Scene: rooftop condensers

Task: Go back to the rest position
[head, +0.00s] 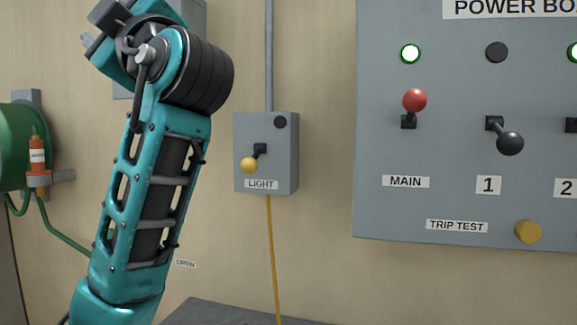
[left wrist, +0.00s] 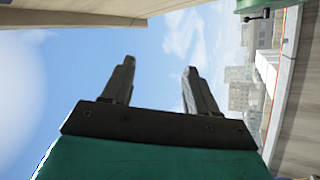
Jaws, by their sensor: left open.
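My left gripper (left wrist: 158,80) shows in the left wrist view with its two dark fingers apart and nothing between them. Sky and distant buildings lie behind it. In the head view my teal left arm stands raised at the left of the picture, but its gripper does not show there. My right gripper is in neither view.
A grey power box (head: 455,150) with levers fills the right of the head view. A small grey light box (head: 280,170) with a yellow-knobbed lever sits right of my arm.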

